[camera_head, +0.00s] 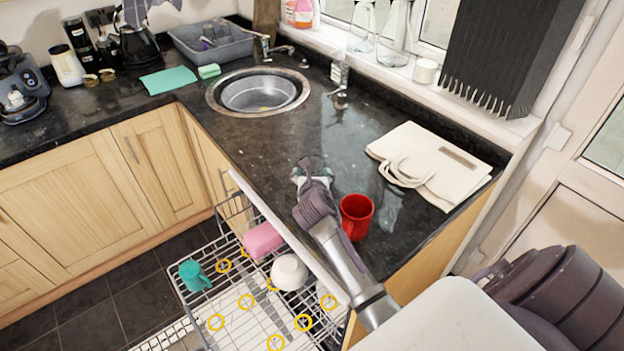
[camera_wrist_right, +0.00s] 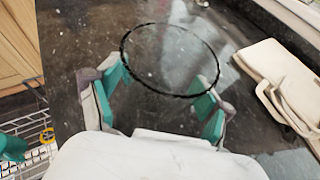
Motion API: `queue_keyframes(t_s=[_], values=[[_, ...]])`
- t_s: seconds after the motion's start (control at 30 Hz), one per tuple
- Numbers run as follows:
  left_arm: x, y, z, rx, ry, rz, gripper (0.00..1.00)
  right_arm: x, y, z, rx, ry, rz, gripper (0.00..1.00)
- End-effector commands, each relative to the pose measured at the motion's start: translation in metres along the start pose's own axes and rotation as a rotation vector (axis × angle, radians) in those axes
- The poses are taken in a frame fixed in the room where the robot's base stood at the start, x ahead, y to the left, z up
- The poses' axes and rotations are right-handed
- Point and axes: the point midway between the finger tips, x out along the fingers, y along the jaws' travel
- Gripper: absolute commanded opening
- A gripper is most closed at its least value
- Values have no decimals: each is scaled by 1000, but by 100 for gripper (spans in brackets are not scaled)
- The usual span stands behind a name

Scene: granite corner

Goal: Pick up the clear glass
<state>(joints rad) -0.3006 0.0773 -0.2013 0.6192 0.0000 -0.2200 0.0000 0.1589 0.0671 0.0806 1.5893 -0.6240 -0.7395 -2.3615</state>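The clear glass shows in the right wrist view as a thin dark round rim (camera_wrist_right: 219,62) over the dark counter; its see-through body is hard to make out. My right gripper (camera_wrist_right: 160,92) has its two teal-padded fingers spread wide, one on each side of the glass. I cannot tell whether the pads touch it. In the head view, my right gripper (camera_head: 312,170) is low over the counter, just behind the red mug (camera_head: 356,216), and the glass (camera_head: 316,162) is faint at its fingertips. My left gripper is not in view.
A beige folded bag (camera_head: 435,160) lies right of the glass. A faint clear patch (camera_head: 390,212) is right of the mug; I cannot tell what it is. The sink (camera_head: 258,92) is behind. An open dishwasher rack (camera_head: 250,300) is below the front edge.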

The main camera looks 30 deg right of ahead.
Motion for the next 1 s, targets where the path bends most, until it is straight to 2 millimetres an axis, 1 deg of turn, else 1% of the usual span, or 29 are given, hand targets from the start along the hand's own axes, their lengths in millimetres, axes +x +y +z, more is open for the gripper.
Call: queue_keyframes(t_s=[0.03,0.3,0.53,0.67,0.77,0.9,0.97,1.0], values=[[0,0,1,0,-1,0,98,0,0,0,0,0,0,64],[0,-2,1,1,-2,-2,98,0,0,1,0,-1,0,19],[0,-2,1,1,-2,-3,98,-1,0,2,0,-1,1,19],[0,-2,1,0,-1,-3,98,-3,0,8,0,-3,0,19],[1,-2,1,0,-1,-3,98,-7,1,19,0,-6,0,19],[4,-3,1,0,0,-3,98,-17,1,43,-1,-8,0,19],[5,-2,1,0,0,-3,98,-16,-16,50,-5,-7,-5,19],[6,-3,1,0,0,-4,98,-16,-24,56,-5,-9,-4,19]])
